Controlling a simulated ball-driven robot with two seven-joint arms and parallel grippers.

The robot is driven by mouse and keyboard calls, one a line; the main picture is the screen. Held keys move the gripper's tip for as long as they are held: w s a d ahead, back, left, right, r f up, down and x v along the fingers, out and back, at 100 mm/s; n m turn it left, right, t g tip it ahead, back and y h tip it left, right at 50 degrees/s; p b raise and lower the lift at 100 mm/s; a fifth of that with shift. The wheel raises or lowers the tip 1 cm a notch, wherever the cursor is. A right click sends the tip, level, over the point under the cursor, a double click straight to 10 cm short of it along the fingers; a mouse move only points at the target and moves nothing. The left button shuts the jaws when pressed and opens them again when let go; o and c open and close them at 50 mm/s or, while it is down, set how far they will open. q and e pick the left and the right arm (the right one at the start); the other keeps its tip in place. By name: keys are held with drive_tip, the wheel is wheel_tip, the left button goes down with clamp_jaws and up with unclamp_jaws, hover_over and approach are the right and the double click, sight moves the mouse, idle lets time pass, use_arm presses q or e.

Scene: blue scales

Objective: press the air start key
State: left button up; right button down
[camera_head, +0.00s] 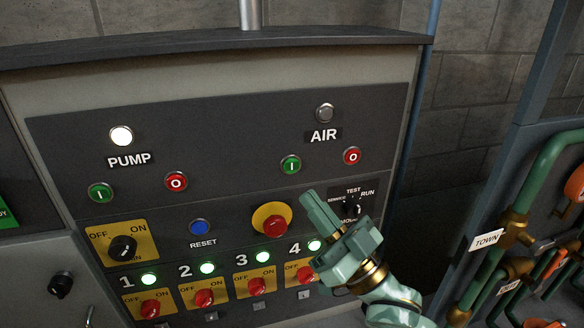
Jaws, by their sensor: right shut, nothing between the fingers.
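The air start key is the green button marked I (290,164), below and left of the AIR label (323,135) on the dark upper panel. The red button marked O (352,156) sits to its right. The air lamp (325,112) above the label is grey and unlit. My right gripper (309,198) comes in from the lower right, shut and empty. Its fingertips are just below and right of the green key in the picture; I cannot tell how far they stand from the panel. My left gripper is out of view.
The PUMP lamp (121,136) is lit white above a green key (101,193) and a red key (176,182). A red mushroom button (272,222) on yellow lies left of my gripper. A mode knob (352,208) is partly behind it. Green pipes (545,165) stand at right.

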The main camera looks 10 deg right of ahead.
sight(291, 166)
drive_tip(key=shift+w+a+b, duration=0.1)
drive_tip(key=shift+w+b, duration=0.65)
drive_tip(key=shift+w, duration=2.85)
drive_tip(key=shift+w, duration=0.1)
drive_tip(key=shift+w, duration=0.3)
drive_tip(key=shift+w, duration=0.35)
drive_tip(key=shift+s, duration=0.1)
drive_tip(key=shift+s+p, duration=0.55)
drive_tip(key=shift+s, duration=0.15)
drive_tip(key=shift+s, duration=0.1)
